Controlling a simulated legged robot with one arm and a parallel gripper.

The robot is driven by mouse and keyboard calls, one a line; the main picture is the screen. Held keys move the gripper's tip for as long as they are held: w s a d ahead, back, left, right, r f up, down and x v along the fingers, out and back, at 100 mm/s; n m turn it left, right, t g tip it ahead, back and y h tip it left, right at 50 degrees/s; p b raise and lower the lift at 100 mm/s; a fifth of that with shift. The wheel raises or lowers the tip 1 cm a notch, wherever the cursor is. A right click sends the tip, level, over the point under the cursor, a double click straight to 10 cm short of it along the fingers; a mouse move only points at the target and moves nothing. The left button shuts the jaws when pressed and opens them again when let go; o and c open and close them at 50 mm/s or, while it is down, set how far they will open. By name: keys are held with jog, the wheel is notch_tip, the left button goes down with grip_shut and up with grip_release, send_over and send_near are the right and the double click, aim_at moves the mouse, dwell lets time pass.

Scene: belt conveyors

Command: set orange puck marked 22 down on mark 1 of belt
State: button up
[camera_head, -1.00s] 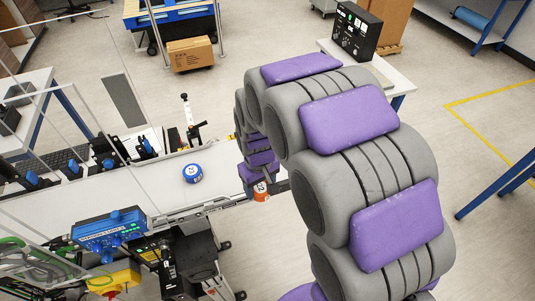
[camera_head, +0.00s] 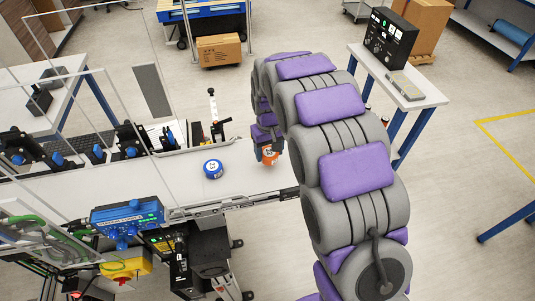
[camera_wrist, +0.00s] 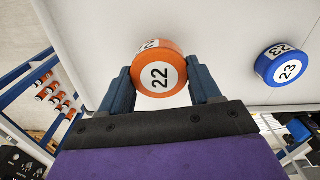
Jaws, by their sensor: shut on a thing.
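The orange puck marked 22 (camera_wrist: 160,76) is between the two fingers of my gripper (camera_wrist: 160,88) in the wrist view. My gripper is shut on it. In the head view the orange puck (camera_head: 270,156) shows at the end of my arm, over or beside the right end of the white belt (camera_head: 190,190); its height above the belt is unclear. A blue puck (camera_head: 213,168) stands on the belt to its left; the wrist view shows it marked 23 (camera_wrist: 281,64). No mark 1 can be made out on the belt.
A clear panel and a blue control box (camera_head: 127,217) stand along the belt's left and front. A side table (camera_head: 405,88) with a black box stands behind my arm. Floor to the right is open.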

aim_at(268, 153)
jog(key=shift+w+a, duration=0.2)
jog(key=shift+w, duration=0.7)
notch_tip(268, 153, down, 4)
jog(key=shift+s+r+b, duration=0.1)
jog(key=shift+b, duration=0.35)
jog(key=o, duration=1.2)
jog(key=shift+r, duration=0.1)
notch_tip(268, 153, up, 11)
jog(key=shift+f+p, duration=0.15)
jog(key=shift+p, duration=0.55)
jog(key=shift+r, duration=0.65)
